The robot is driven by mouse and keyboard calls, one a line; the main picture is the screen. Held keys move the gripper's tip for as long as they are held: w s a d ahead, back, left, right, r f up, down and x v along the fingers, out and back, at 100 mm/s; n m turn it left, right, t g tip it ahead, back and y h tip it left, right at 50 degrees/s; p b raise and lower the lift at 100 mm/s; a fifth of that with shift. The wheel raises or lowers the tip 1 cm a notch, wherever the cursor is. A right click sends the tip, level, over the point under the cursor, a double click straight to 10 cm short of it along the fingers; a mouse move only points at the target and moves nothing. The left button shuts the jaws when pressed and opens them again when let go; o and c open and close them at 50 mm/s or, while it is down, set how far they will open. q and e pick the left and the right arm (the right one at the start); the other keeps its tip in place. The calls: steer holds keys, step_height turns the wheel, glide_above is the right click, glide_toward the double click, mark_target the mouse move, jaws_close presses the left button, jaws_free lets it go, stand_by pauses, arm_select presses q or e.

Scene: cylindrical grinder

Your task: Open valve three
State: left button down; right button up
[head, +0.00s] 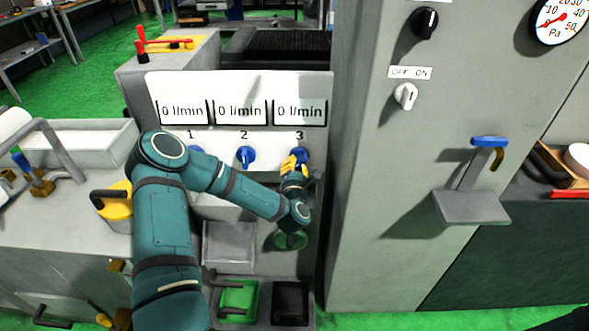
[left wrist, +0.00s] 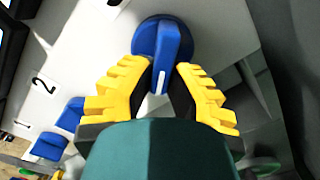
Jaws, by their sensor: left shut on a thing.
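Valve three is a blue knob (head: 302,156) under the number 3 on the white panel (head: 232,90). In the left wrist view the blue knob (left wrist: 163,48) has a raised bar handle with a white mark. My left gripper (head: 293,165) is at this knob. Its yellow fingers (left wrist: 161,84) stand on both sides of the bar's lower end, and it is shut on it. The display above number 3 reads 0 l/min. Valve two (head: 245,157) is a like blue knob to the left. Valve one (head: 196,153) is partly hidden by my left arm. My right gripper is not in view.
A grey cabinet (head: 385,160) rises right of the panel, with a black knob (head: 426,23), an OFF/ON switch (head: 405,95) and a small shelf (head: 472,207). Green and black trays (head: 290,302) lie below. A grey basin (head: 85,145) stands left.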

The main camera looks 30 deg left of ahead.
arm_select(q)
steer(key=n, duration=0.4)
steer(key=shift+w+d+f+n, duration=0.15)
steer(key=shift+n, duration=0.15)
steer(key=shift+w+d+n, duration=0.1)
steer(key=shift+d+n, duration=0.05)
steer(key=shift+n, duration=1.35)
steer(key=c, duration=0.9)
jaws_free()
steer(key=shift+c, duration=0.2)
steer(key=shift+f, duration=0.1)
steer(key=shift+d, duration=0.1)
steer(key=v, duration=1.2)
